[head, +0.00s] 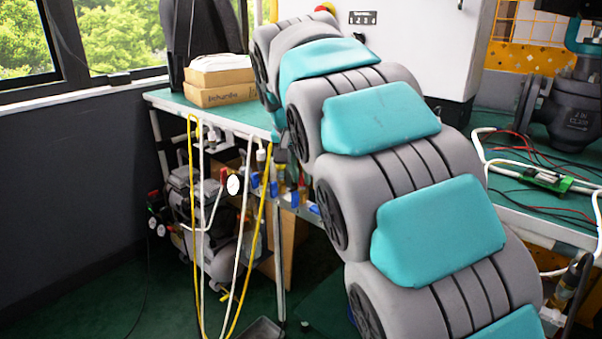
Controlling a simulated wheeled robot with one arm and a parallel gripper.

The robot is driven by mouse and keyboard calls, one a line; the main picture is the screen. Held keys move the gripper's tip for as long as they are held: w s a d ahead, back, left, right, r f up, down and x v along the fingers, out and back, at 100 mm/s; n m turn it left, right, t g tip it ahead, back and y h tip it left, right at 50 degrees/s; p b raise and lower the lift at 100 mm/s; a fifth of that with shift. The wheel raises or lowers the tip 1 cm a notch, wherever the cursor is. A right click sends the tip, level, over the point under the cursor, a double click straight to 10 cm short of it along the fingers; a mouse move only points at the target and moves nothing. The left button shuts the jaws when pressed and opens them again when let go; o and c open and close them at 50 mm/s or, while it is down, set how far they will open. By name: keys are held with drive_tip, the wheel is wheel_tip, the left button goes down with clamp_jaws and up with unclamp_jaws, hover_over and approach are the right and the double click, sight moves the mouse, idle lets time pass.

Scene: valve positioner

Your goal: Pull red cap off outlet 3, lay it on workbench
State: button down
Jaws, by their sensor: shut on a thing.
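The workbench (238,115) has a green top and runs behind my arm from the left to the right side. Below its front edge is a row of fittings with blue parts (273,189) and hoses. I cannot tell which one is outlet 3. I cannot make out the red cap. My grey and teal arm rises from the lower right, bends over at the top and comes down near the bench's front edge. My gripper is hidden behind my own arm, so its jaws and anything in them do not show.
Cardboard boxes (219,95) stand on the bench at the left. Yellow and white hoses (195,230) hang in front of a compressor (205,220) below. A dark valve (578,118), red wires and a green board (548,179) lie at the right. The floor at left is clear.

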drive_tip(key=shift+r+p, duration=0.6)
drive_tip(key=shift+r, duration=0.45)
idle(0.9)
drive_tip(key=shift+r+p, duration=1.1)
drive_tip(key=shift+r, duration=0.9)
